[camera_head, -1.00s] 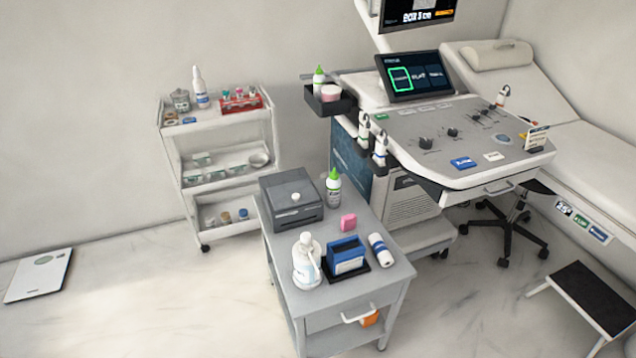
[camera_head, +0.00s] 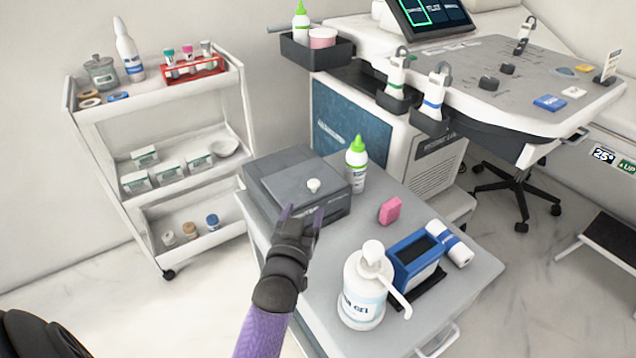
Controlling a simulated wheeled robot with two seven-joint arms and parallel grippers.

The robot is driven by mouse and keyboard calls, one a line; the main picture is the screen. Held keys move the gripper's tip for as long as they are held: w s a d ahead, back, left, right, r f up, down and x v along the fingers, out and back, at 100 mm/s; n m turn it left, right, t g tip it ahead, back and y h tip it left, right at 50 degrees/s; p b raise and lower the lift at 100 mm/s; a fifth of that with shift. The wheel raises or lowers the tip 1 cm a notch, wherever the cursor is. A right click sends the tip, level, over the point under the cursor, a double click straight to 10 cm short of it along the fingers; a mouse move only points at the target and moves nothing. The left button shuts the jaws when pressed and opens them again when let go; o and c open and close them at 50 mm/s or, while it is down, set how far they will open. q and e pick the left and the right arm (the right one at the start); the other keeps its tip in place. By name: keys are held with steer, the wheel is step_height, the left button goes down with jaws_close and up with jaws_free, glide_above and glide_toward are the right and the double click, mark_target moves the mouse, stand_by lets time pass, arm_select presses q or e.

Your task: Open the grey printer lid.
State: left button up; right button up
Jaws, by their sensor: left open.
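The grey printer (camera_head: 334,205) sits at the back left of the small grey side table. Its grey lid (camera_head: 285,188) looks closed, lying flat on top with a small white knob (camera_head: 313,185). My left gripper (camera_head: 302,214) is open at the printer's front edge, just in front of and below the knob. Its fingers point up toward the printer and hide part of its front. I cannot tell whether they touch it. My right gripper is not in view.
On the side table (camera_head: 460,275) stand a green-capped bottle (camera_head: 356,168), a pink block (camera_head: 390,209), a white pump bottle (camera_head: 362,290), a blue box (camera_head: 415,258) and a white roll (camera_head: 458,250). A white shelf cart (camera_head: 240,125) stands left. The ultrasound console (camera_head: 490,110) stands behind right.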

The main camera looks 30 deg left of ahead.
mark_target(313, 187)
arm_select(q)
steer(key=b+x, duration=0.4)
steer(key=x, duration=0.4)
steer(key=shift+w+a+f+b, duration=0.1)
steer(key=shift+w+a+b, duration=0.05)
steer(key=shift+w+b, duration=0.25)
steer(key=shift+w+a, duration=0.15)
steer(key=shift+w, duration=0.1)
steer(key=shift+r, duration=0.2)
steer(key=c, duration=0.7)
jaws_close()
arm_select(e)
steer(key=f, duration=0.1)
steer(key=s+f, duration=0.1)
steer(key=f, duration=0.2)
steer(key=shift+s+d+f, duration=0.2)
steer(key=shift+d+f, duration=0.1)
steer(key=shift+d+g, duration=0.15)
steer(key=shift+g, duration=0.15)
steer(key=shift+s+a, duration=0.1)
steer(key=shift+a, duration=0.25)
